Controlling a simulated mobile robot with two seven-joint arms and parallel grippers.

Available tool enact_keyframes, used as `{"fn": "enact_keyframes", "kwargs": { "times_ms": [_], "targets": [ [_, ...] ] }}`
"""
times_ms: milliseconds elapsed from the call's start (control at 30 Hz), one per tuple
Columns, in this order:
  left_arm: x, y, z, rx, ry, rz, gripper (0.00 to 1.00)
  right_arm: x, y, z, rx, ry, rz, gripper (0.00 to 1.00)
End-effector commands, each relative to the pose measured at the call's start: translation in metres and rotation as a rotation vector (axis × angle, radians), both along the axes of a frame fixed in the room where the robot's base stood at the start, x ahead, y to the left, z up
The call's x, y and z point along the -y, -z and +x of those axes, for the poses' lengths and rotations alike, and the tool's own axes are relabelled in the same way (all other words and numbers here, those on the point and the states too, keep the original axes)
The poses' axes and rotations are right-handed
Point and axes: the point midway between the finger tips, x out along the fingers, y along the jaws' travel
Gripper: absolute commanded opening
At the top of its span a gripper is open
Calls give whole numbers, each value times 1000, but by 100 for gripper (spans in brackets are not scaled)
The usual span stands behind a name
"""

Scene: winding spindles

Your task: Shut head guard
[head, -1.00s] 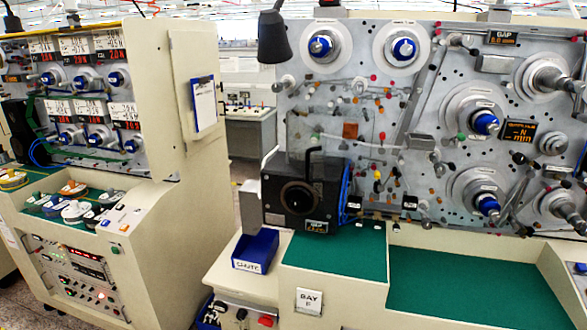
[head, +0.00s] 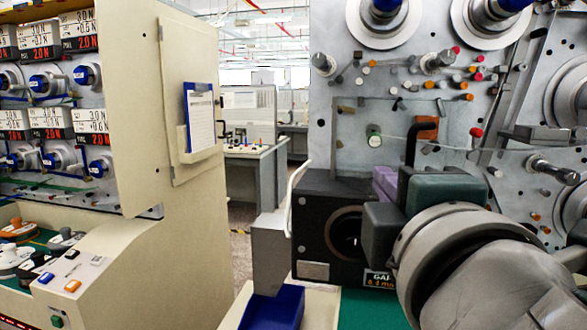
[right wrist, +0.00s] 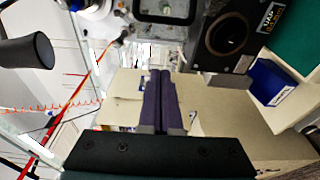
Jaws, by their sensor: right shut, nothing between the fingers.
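The winding head is a black box (head: 318,222) with a round dark opening, at the lower middle of the head view. It also shows at the upper right of the right wrist view (right wrist: 212,62). A clear panel, apparently the head guard (head: 350,125), stands above the box, its edges faint. A black bar handle (head: 413,140) rises near its lower right. I cannot tell exactly how the panel joins the box. My right gripper (head: 386,183) is shut and empty, in front of the box's right part, hiding it. Its purple fingers (right wrist: 161,85) are together in the wrist view. My left gripper is out of view.
A pale curved handle (head: 294,190) and a grey bracket (head: 268,250) stand at the box's left. A blue bin (head: 273,308) sits below. Pegs and spindles cover the grey panel (head: 330,85). A cream cabinet (head: 135,110) stands left, with an aisle between.

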Motion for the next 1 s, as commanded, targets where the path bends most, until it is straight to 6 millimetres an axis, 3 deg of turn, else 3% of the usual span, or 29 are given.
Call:
{"fn": "enact_keyframes", "kwargs": {
  "times_ms": [200, 300, 567, 1000],
  "targets": [
    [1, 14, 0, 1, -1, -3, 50, 5, 2, 49, 2, 3, 1, 0],
    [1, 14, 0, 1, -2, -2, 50, 12, 0, 63, -1, 4, 0, 0],
    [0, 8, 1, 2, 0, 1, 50, 43, 0, 65, -2, 3, 2, 0],
    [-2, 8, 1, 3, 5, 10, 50, 46, 1, 66, -3, 1, 4, 0]
  ]
}}
